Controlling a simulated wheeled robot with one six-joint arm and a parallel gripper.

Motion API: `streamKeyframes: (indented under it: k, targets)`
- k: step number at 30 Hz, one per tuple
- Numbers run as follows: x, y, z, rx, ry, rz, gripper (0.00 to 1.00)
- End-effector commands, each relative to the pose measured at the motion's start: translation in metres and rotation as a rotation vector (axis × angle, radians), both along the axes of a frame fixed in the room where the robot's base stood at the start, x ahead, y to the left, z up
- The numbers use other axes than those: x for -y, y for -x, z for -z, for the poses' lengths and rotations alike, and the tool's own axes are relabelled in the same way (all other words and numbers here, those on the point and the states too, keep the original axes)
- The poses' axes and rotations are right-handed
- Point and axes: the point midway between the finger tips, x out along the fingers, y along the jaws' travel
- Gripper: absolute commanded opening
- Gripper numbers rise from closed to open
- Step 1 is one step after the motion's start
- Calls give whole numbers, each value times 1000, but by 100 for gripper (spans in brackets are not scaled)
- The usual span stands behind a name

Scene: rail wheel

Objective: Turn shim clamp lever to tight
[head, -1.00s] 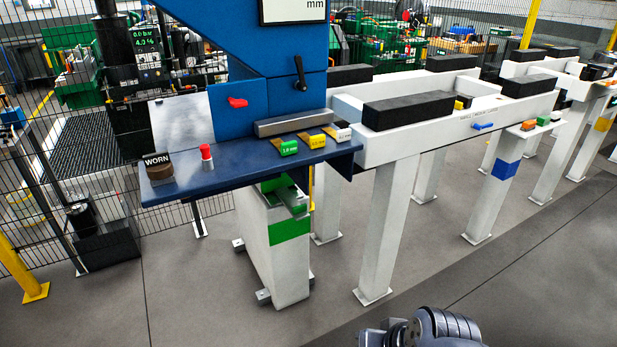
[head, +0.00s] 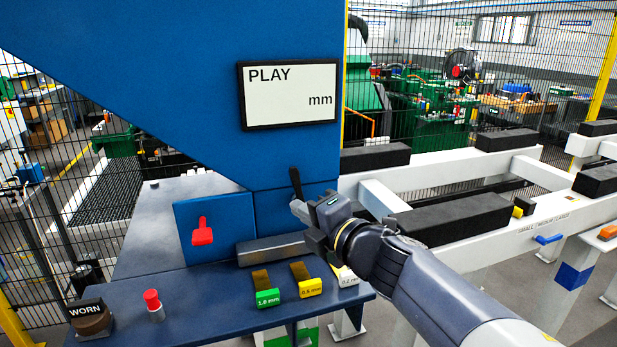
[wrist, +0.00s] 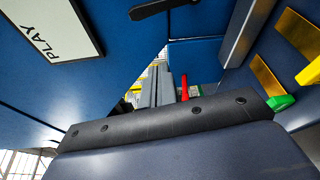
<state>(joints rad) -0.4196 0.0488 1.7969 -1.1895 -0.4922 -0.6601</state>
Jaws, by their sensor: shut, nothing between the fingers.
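A black lever (head: 296,184) is on the blue machine face below the display, standing nearly upright with its top tipped slightly left. It also shows at the top of the wrist view (wrist: 160,8). A red lever (head: 202,232) points up on a blue panel to the left; it also shows in the wrist view (wrist: 184,88). No label tells me which one is the shim clamp lever. My gripper (head: 299,208) is shut and empty, just below and in front of the black lever. I cannot tell whether they touch.
A display (head: 288,95) reads PLAY mm. White rails with black blocks stand right.

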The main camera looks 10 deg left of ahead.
Motion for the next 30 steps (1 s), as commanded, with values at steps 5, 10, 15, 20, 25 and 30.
streamKeyframes:
  k: [5,10,15,20,25,30]
  targets:
    - [-12,-8,1,5,5,-10,0]
    - [-34,-26,4,2,6,-9,0]
    - [-57,-45,6,3,5,-7,0]
    - [-78,-62,7,2,5,-7,0]
    - [-56,-76,-1,2,5,-1,0]
    - [-46,-82,-2,3,3,-3,0]
